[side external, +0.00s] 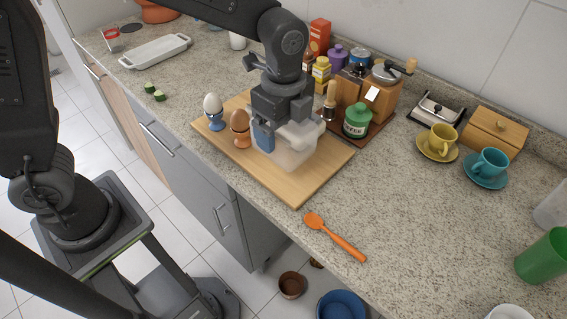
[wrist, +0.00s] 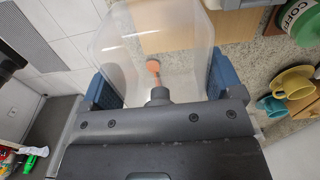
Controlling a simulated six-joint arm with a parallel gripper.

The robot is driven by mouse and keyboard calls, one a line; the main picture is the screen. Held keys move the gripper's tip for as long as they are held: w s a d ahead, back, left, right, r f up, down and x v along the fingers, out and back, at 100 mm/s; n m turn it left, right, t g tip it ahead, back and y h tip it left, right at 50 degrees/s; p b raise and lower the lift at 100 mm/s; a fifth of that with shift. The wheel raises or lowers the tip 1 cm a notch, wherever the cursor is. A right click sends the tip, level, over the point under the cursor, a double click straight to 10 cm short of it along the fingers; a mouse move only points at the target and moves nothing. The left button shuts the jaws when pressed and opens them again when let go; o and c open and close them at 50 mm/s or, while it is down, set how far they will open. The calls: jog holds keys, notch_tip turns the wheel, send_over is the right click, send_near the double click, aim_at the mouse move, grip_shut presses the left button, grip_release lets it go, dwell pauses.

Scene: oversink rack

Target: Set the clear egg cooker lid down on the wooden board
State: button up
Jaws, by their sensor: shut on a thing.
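The clear egg cooker lid (side external: 290,155) is a see-through, box-like cover over the middle of the wooden board (side external: 325,164). My gripper (side external: 282,136) is shut on the lid from above. In the wrist view the clear lid (wrist: 130,35) spans between the two blue fingers of my gripper (wrist: 160,82). I cannot tell whether the lid's lower rim touches the board or is slightly above it.
A white egg in a blue cup (side external: 213,112) and a brown egg in an orange cup (side external: 241,128) stand left of the lid. A green-lidded jar (side external: 357,121) stands behind the board. The board's right part is bare.

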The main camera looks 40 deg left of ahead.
notch_tip(320, 180, down, 8)
jog(key=shift+f, duration=0.1)
dwell(0.4)
jog(key=shift+f, duration=0.1)
jog(key=o, duration=0.7)
